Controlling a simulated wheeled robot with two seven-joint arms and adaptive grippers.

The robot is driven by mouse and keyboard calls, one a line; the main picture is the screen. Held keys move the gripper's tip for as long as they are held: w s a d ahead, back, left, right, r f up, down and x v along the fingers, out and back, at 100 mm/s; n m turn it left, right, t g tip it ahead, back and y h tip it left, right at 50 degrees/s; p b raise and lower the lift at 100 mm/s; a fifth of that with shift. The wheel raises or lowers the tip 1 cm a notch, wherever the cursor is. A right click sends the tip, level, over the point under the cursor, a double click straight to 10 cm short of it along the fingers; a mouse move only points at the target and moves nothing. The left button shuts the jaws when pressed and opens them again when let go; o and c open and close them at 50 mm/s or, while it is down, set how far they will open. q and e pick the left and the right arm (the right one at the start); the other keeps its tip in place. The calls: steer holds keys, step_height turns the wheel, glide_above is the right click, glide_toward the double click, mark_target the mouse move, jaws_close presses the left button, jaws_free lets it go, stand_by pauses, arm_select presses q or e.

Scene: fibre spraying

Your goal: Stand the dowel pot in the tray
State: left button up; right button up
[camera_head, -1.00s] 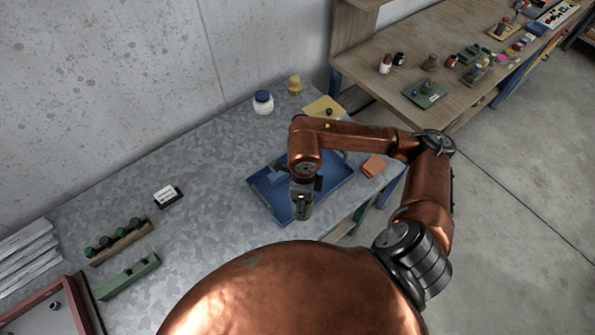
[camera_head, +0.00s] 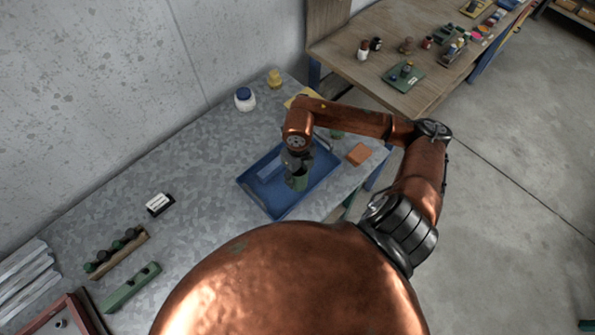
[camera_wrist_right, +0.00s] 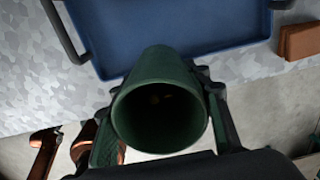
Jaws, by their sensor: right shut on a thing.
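The dowel pot (camera_head: 300,183) is a green cylinder held by my right gripper (camera_head: 297,167) within the outline of the blue tray (camera_head: 282,202) in the head view. I cannot tell whether the pot touches the tray. My left gripper is not in view.
An orange-brown block (camera_head: 358,154) lies right of the tray. A white jar with a blue lid (camera_head: 244,99) and a yellow bottle (camera_head: 275,79) stand behind it. The grey tabletop (camera_head: 205,180) between is clear.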

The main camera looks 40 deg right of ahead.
steer(key=w+d+f, duration=0.1)
steer(key=f, duration=0.1)
steer(key=w+d+f+p, duration=0.1)
steer(key=w+f, duration=0.1)
steer(key=w+d+f, duration=0.1)
steer(key=f, duration=0.1)
steer(key=shift+w+d+f, duration=0.15)
steer(key=shift+d+f, duration=0.1)
steer(key=shift+d, duration=0.15)
step_height(320, 180, down, 2)
steer(key=shift+a+f+p, duration=0.1)
steer(key=shift+p, duration=0.8)
steer(key=shift+f, duration=0.3)
steer(key=shift+f, duration=0.1)
steer(key=shift+f+b, duration=0.15)
steer(key=shift+b, duration=0.15)
steer(key=o, duration=1.2)
